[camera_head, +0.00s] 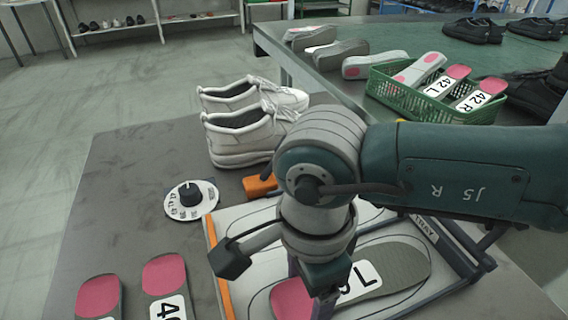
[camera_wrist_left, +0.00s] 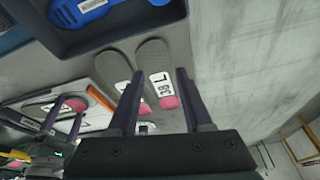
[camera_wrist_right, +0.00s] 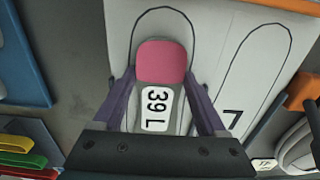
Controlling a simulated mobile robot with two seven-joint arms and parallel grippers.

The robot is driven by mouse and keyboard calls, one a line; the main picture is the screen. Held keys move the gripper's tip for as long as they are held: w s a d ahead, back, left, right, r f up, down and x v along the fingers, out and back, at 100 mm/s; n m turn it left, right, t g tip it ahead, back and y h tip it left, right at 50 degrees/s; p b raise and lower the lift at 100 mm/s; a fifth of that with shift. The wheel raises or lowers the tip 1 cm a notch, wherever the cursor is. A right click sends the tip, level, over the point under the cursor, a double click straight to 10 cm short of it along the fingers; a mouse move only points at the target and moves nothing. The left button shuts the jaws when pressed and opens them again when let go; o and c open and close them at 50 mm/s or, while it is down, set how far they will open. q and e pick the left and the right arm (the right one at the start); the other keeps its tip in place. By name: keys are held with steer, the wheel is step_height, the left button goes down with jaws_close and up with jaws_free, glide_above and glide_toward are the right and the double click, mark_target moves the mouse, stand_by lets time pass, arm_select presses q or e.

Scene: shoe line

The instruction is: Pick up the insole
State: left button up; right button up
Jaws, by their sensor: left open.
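A grey insole (camera_head: 405,262) with a pink heel and an L label lies on a white outlined board (camera_head: 235,222). My right gripper (camera_head: 322,285) is over it. In the right wrist view this insole (camera_wrist_right: 162,62) reads 39 L, and the open fingers of my right gripper (camera_wrist_right: 160,85) stand on either side of it. Two more insoles, one (camera_head: 98,297) and another (camera_head: 165,274), lie at the lower left. In the left wrist view my left gripper (camera_wrist_left: 161,75) is open above a labelled insole (camera_wrist_left: 155,60), with a second insole (camera_wrist_left: 113,68) beside it. The head view does not show my left gripper.
A green basket (camera_head: 395,97) of insoles stands on the back table, near black shoes (camera_head: 475,30). A dark bin (camera_wrist_left: 120,25) holds a blue item in the left wrist view.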

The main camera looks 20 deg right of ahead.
steer(key=c, duration=0.7)
steer(key=shift+c, duration=0.2)
